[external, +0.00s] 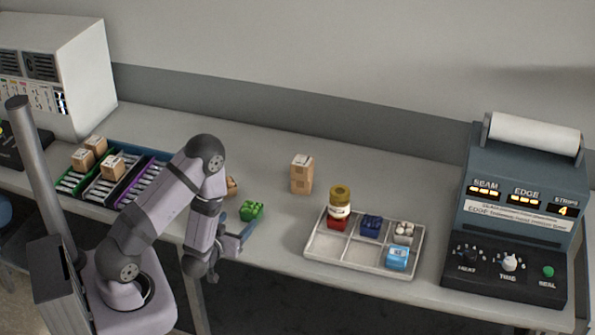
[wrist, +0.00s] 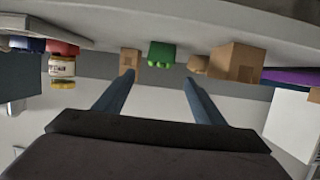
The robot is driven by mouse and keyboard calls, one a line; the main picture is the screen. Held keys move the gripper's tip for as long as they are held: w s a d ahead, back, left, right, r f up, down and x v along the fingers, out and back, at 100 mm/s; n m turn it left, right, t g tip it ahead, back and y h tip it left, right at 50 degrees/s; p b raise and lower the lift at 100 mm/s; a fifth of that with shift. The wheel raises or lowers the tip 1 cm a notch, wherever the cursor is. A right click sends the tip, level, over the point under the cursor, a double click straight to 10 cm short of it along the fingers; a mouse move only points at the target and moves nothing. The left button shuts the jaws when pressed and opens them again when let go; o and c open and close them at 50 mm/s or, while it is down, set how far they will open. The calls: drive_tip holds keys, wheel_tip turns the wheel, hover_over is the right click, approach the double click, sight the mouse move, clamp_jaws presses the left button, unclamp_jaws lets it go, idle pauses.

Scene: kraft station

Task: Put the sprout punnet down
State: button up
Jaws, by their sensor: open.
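The sprout punnet, a small green block with a lumpy top (external: 252,210), sits on the grey bench between my arm and the divided tray. In the wrist view the green punnet (wrist: 161,54) shows beyond and between my two fingers. My gripper (external: 246,234) is open and empty, low at the bench's front edge, just in front of the punnet and apart from it. Both fingers of my gripper (wrist: 158,82) show spread wide in the wrist view with nothing between them.
A divided tray (external: 325,243) holds a jar, red, dark blue, white and light blue items; its front-left and front-middle compartments are empty. A brown item (external: 232,186) is partly hidden by my arm. A sealing machine (external: 515,215) stands right.

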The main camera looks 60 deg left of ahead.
drive_tip(key=shift+s+d, duration=0.15)
drive_tip(key=shift+w+d+h, duration=0.2)
drive_tip(key=shift+w+h, duration=0.05)
drive_tip(key=shift+h, duration=0.05)
drive_tip(key=w+d+h, duration=0.1)
drive_tip(key=d, duration=0.1)
drive_tip(key=w+d+f+m+g+h, duration=0.1)
drive_tip(key=d+h, duration=0.1)
drive_tip(key=d, duration=0.1)
drive_tip(key=w+d+g+h, duration=0.1)
drive_tip(key=d+h, duration=0.1)
drive_tip(key=d, duration=0.1)
drive_tip(key=shift+w+f+m, duration=0.25)
drive_tip(key=shift+m, duration=0.15)
drive_tip(key=s+d+r+m+g+h, duration=0.1)
drive_tip(key=s+d+m+g+h, duration=0.15)
drive_tip(key=d, duration=0.55)
drive_tip(key=s+d+r+m+g+h, duration=0.1)
drive_tip(key=s+d+r+m+g, duration=0.1)
drive_tip(key=s, duration=0.5)
drive_tip(key=s+d+r+m+g+h, duration=0.1)
drive_tip(key=s+d+r+m+g, duration=0.1)
drive_tip(key=s+d+r+g, duration=0.2)
drive_tip(key=s+r, duration=0.1)
drive_tip(key=s, duration=0.2)
drive_tip(key=shift+r+m, duration=0.2)
drive_tip(key=shift+m, duration=0.15)
drive_tip(key=shift+s, duration=0.1)
